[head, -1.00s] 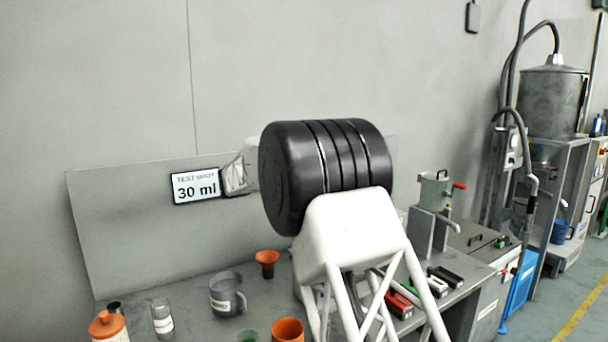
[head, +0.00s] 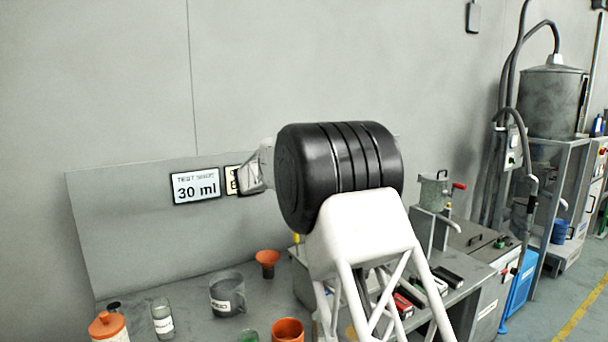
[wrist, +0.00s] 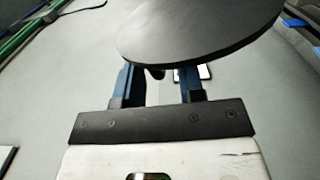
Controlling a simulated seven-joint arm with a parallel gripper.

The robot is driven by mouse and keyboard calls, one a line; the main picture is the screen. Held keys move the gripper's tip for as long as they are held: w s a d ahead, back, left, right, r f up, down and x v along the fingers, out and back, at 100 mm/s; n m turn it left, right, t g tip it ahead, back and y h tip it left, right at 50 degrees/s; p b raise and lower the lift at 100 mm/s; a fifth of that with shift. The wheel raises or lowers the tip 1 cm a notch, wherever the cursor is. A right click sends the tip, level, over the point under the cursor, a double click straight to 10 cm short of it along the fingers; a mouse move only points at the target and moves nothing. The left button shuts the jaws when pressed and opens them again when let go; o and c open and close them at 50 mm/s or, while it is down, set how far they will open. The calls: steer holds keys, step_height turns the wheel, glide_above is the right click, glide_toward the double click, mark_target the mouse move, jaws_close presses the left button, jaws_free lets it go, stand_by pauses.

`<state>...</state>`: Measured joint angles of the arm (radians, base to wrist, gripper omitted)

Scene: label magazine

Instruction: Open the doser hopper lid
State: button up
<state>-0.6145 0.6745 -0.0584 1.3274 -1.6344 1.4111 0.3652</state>
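In the wrist view a large dark grey disc (wrist: 200,28), which looks like the hopper lid, fills the upper middle. It covers the tips of my gripper's two blue fingers. My gripper (wrist: 160,82) shows a clear gap between the fingers, and a small black knob-like piece (wrist: 157,73) peeks out from under the disc's edge between them. I cannot tell whether the fingers touch the disc. In the head view my black and white arm hides the gripper and most of a grey box-like unit (head: 302,282) behind it.
On the bench stand a labelled grey jug (head: 226,296), an orange funnel (head: 267,262), an orange cup (head: 288,330) and an orange-capped jar (head: 107,326). A small machine with a red handle (head: 459,186) stands right of the arm. A "30 ml" sign (head: 196,187) is behind.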

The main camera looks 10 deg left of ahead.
steer(key=shift+x, duration=1.5)
steer(key=shift+c, duration=0.2)
steer(key=shift+f, duration=0.1)
jaws_close()
